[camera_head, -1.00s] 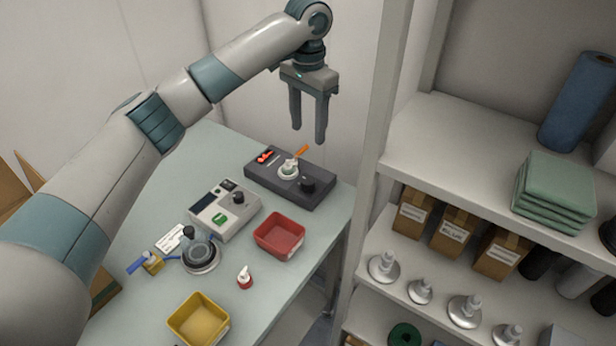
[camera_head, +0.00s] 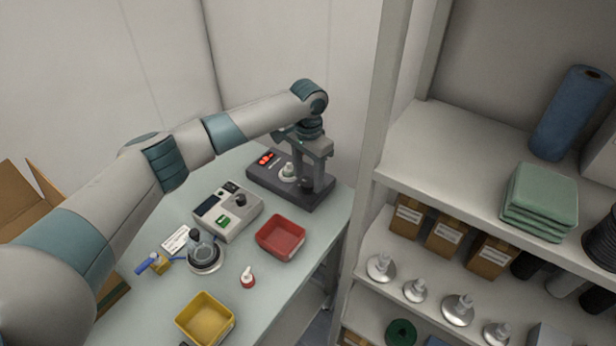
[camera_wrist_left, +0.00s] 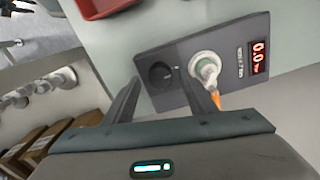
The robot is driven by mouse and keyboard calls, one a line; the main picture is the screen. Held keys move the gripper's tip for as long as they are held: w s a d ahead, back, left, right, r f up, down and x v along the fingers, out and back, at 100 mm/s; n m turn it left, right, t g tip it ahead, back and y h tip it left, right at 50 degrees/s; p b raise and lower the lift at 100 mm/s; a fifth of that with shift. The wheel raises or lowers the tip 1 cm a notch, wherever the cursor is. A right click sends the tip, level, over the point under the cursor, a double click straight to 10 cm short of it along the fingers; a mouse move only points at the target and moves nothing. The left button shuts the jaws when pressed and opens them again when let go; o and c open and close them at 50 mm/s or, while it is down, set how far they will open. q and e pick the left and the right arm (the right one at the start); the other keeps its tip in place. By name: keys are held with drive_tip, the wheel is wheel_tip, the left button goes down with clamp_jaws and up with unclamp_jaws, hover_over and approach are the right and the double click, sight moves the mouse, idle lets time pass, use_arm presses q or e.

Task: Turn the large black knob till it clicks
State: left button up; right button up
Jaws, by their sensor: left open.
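The large black knob (camera_head: 306,184) sits on the right part of the dark device (camera_head: 262,184) at the back of the table. It also shows in the left wrist view as a round black knob (camera_wrist_left: 160,74). My left gripper (camera_head: 308,188) points down over the device. Its fingers are open, one on each side of the knob, and it holds nothing. In the left wrist view the fingertips (camera_wrist_left: 157,77) flank the knob, with gaps visible; I cannot tell how far down they reach. The red display (camera_wrist_left: 259,57) on the device reads 0.0. My right gripper is not in view.
A pale fitting (camera_wrist_left: 205,68) with an orange part (camera_wrist_left: 214,100) stands on the device close beside one finger. A red bin (camera_head: 281,238), a grey control box (camera_head: 227,212) and a yellow bin (camera_head: 204,319) are on the table. A shelf rack (camera_head: 450,170) stands at right.

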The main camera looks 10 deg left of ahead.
use_arm(q)
drive_tip(key=shift+f, duration=1.15)
drive_tip(key=c, duration=1)
drive_tip(key=shift+c, duration=0.2)
